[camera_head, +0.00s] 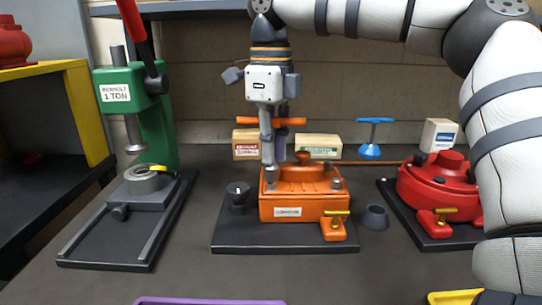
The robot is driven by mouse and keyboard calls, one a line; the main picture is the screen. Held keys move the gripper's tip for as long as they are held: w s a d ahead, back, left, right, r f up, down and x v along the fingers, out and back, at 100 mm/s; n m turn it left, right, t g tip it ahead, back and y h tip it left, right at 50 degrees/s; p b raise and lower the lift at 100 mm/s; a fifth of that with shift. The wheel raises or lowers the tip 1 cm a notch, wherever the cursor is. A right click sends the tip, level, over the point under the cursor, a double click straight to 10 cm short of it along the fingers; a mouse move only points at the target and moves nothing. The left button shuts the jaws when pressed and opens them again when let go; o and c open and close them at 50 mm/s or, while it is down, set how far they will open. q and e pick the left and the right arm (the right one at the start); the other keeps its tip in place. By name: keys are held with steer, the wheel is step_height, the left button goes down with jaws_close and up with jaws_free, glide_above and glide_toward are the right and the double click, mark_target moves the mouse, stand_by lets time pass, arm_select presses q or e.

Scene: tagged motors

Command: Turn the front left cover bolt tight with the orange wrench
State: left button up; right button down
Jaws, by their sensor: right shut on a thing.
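The orange wrench (292,121) is upright, with a level orange T-handle and a grey shaft. My right gripper (267,122) comes from above and is shut on it near the handle. The orange motor housing (300,203) with its cover (302,173) sits on a dark plate. The wrench's lower end is at the front left cover bolt (271,184); I cannot tell whether it is fully seated. The front right cover bolt (336,184) is visible. My left gripper is not in view.
A green press (155,125) stands left. A red motor (435,185) is right, partly behind my right arm. A blue T-handled tool (375,130) and small boxes (318,146) stand behind. Dark cups (374,217) flank the housing. A purple tray edge (210,301) is in front.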

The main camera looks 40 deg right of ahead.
steer(key=shift+r, duration=2.45)
